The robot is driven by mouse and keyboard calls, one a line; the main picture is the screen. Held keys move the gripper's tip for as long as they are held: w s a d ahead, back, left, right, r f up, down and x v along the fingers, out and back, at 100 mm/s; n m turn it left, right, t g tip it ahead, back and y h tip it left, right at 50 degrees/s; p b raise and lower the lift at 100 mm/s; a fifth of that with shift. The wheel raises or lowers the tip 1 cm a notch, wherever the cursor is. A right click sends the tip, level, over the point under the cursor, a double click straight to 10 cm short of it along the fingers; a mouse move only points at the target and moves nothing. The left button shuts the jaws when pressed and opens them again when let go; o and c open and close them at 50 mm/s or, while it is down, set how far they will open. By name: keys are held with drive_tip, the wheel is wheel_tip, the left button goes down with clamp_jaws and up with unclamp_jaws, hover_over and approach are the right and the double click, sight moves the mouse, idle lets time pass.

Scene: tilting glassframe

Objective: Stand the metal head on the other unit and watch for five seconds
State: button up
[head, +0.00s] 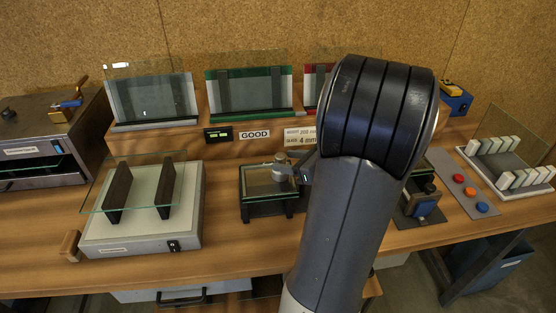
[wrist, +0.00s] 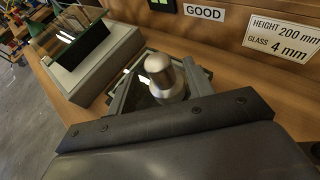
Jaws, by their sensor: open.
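The metal head (wrist: 160,77), a silvery cylinder with a rounded top on a wider base, stands upright in the wrist view. In the head view it (head: 284,166) appears at the right end of the small black-framed unit (head: 258,211) with a glass top. My gripper (wrist: 164,64) is open, with one finger on each side of the metal head; I cannot tell whether they touch it. In the head view my gripper (head: 301,171) is mostly hidden behind my arm. Another unit, a pale grey box (head: 139,228), carries a glass sheet (head: 142,178) on two black supports.
Framed glass panels (head: 150,98) stand on a wooden ledge behind, with a GOOD sign (head: 254,134). A dark metal box (head: 44,140) is at far left. A button panel (head: 470,193) and white slotted rack (head: 508,165) are at right. Bare tabletop lies between the two units.

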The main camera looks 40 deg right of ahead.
sight(276, 157)
drive_tip(key=v, duration=0.7)
drive_tip(key=shift+s+d, duration=0.1)
drive_tip(key=x, duration=1.2)
drive_tip(key=shift+s, duration=0.1)
drive_tip(key=shift+f, duration=0.3)
drive_tip(key=shift+r, duration=0.9)
